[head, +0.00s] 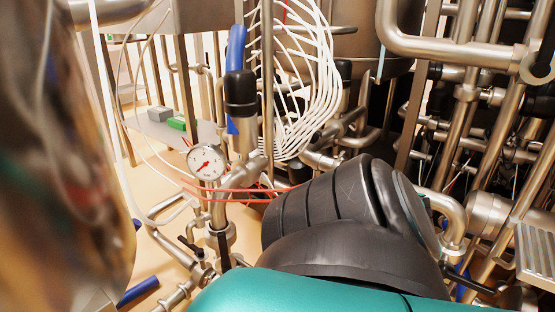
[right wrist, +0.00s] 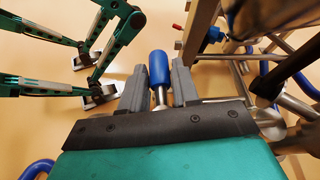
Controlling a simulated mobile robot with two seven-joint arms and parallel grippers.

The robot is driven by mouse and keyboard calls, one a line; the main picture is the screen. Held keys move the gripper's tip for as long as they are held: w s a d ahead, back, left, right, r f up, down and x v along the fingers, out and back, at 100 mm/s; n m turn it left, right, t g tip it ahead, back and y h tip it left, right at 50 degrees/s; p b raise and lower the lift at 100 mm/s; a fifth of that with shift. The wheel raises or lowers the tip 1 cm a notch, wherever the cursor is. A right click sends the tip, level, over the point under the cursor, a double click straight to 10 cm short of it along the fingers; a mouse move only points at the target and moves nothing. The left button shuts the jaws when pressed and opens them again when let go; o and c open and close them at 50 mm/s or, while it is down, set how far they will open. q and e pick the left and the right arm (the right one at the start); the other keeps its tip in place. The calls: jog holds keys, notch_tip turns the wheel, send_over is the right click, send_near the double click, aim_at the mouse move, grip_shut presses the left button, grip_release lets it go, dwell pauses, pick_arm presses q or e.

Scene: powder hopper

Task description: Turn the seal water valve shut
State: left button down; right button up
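In the right wrist view my right gripper (right wrist: 160,66) has its two grey fingers on either side of a blue handle (right wrist: 158,68) with a metal stem. I cannot tell whether the fingers touch the handle or whether this handle belongs to the seal water valve. In the head view my right arm's black joint and teal link fill the lower middle and hide its gripper. A blue handle (head: 138,291) shows at the lower left, near small valve pipework. My left gripper is not clearly in view.
A round pressure gauge (head: 206,163) stands on pipework left of my right arm. Red lines and white hoses (head: 312,75) run behind it. Dense steel pipes (head: 470,90) crowd the right. Green linked struts (right wrist: 95,50) stand left of the right gripper.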

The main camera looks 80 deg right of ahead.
jog(key=o, duration=0.4)
jog(key=shift+f, duration=0.1)
jog(key=shift+c, duration=0.2)
jog(key=v, duration=1.2)
jog(key=shift+w, duration=0.1)
dwell(0.3)
